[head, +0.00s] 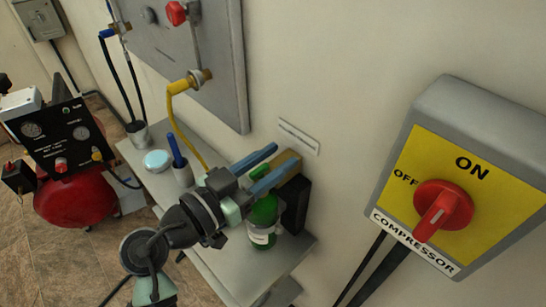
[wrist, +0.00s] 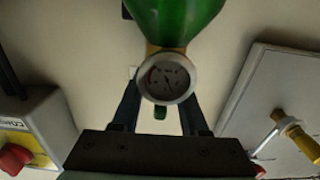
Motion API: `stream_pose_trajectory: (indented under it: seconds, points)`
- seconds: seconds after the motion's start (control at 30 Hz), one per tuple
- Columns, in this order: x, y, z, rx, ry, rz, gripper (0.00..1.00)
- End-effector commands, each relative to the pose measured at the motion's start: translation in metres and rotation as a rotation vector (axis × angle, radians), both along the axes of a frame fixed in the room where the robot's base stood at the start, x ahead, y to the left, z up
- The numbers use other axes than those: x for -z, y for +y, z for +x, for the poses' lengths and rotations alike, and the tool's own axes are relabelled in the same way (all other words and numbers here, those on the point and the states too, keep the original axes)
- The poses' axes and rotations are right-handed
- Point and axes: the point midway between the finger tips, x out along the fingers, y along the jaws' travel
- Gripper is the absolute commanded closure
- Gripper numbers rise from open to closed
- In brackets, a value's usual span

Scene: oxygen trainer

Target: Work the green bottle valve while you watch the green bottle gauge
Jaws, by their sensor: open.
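The green bottle (head: 264,218) stands upright on the shelf, with a white label low on it. In the wrist view the bottle (wrist: 178,18) appears at the top, upside down. Its round, white-rimmed gauge (wrist: 167,78) faces the wrist camera; the dial is too small to read. The green valve knob (wrist: 160,113) shows beyond the gauge, and also in the head view (head: 259,171). My gripper (head: 287,154) is open at the bottle's top. Its blue fingers (wrist: 161,98) lie on both sides of the gauge and knob. I cannot tell whether they touch the valve.
The compressor switch box (head: 463,175) with its red knob is on the wall at right. A yellow hose (head: 182,118) hangs from the grey wall panel (head: 225,60).

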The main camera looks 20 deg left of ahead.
Motion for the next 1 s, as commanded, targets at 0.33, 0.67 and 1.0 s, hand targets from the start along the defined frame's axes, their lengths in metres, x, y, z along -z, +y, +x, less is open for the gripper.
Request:
stream_pose_trajectory:
  seconds: [0.33, 0.67, 1.0]
  points:
    - [0.0000, 0.0003, -0.0003, 0.000, 0.000, 0.000, 0.89]
    - [0.0001, 0.0003, -0.0005, 0.000, 0.000, -0.001, 1.00]
    - [0.0012, 0.0015, -0.0001, -0.082, -0.001, 0.000, 1.00]
